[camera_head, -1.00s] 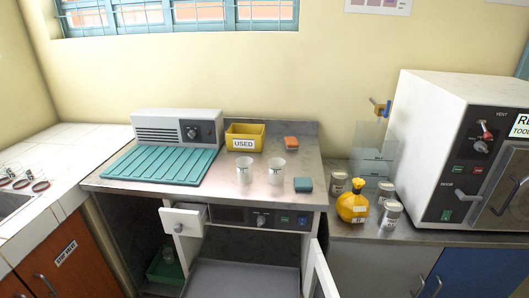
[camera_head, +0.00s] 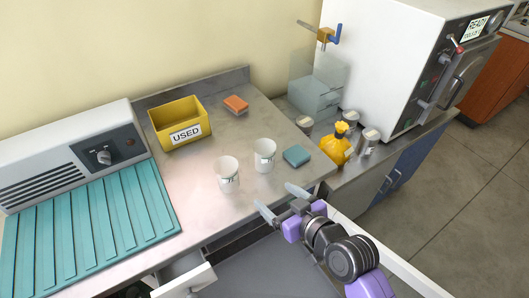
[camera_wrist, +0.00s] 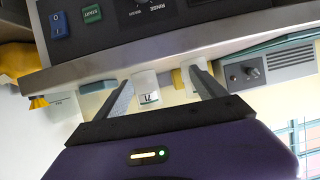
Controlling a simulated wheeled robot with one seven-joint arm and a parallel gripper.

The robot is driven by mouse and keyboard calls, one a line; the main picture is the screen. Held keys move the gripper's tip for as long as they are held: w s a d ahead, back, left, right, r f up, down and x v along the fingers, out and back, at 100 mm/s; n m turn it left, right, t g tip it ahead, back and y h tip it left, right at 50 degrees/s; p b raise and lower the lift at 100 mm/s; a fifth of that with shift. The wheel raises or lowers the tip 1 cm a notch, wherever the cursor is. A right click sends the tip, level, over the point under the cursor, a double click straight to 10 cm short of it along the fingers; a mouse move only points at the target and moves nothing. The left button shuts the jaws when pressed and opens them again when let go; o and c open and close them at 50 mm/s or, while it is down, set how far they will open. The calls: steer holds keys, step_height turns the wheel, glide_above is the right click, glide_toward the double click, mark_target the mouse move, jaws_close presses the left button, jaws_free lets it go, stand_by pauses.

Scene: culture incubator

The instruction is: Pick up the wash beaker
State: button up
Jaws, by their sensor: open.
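Two white beakers with small dark labels stand upright on the steel worktop, a left one (camera_head: 227,174) and a right one (camera_head: 264,155). I cannot tell from the labels which is the wash beaker. My gripper (camera_head: 277,197) is open and empty at the worktop's front edge, in front of the right beaker and apart from it. In the wrist view, which is upside down, a labelled beaker (camera_wrist: 147,88) shows between the fingers, beyond the tips. A second pale beaker is partly hidden behind the right finger.
A teal sponge (camera_head: 296,155) lies right of the beakers. Behind are a yellow USED bin (camera_head: 180,123) and an orange sponge (camera_head: 236,104). A teal ribbed mat (camera_head: 90,235) is at left. A yellow bag (camera_head: 340,146) and jars stand at right. An open drawer (camera_head: 187,281) and door edge jut out below.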

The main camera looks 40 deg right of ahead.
mark_target(271, 156)
steer(key=shift+n+y, duration=0.4)
steer(key=w+d+r, duration=0.1)
steer(key=w+d, duration=0.1)
steer(key=w+d+r, duration=0.1)
steer(key=w+d, duration=0.1)
steer(key=w, duration=0.1)
steer(key=w+d+r, duration=0.2)
steer(key=shift+w, duration=0.4)
steer(key=shift+w+d, duration=0.1)
steer(key=shift+w, duration=0.15)
steer(key=shift+p+x, duration=0.85)
steer(key=shift+x, duration=2.75)
steer(key=shift+d, duration=0.1)
steer(key=c, duration=1.3)
steer(key=shift+c, duration=0.9)
steer(key=shift+r, duration=0.15)
